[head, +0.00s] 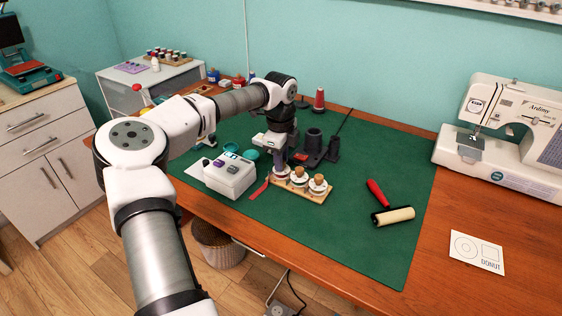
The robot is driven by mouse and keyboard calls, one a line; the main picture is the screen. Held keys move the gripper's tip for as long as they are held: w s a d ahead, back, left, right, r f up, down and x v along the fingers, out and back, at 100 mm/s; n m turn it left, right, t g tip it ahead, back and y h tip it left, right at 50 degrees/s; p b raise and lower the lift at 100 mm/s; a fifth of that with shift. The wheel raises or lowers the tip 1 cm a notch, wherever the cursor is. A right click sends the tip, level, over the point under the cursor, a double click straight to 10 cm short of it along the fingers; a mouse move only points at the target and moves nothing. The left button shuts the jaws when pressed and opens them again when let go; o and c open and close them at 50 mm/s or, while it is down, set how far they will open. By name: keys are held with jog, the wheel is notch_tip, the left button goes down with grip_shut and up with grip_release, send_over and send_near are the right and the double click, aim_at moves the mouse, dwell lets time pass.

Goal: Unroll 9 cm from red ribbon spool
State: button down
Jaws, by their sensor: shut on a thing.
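A wooden rack (318,199) on the green mat holds a row of spools with round wooden knobs. The red ribbon spool (282,172) is at its left end, mostly hidden by my gripper. A short red ribbon tail (259,189) runs from it toward the lower left, over the mat. My gripper (281,165) points down over this spool and is shut on its top. The knob there is hidden between the fingers. Two other spools, the middle one (299,178) and the right one (317,186), stand uncovered beside it.
A white box with buttons (231,174) stands close left of the ribbon tail. A black press-like tool (313,147) is behind the rack. A roller with a red handle (393,214) lies to the right.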

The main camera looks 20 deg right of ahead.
jog(key=shift+n+b, duration=0.65)
jog(key=shift+n, duration=1.05)
jog(key=c, duration=1.2)
grip_release()
jog(key=shift+c, duration=0.2)
notch_tip(320, 180, up, 14)
jog(key=shift+s+b, duration=0.3)
jog(key=shift+a+f, duration=0.1)
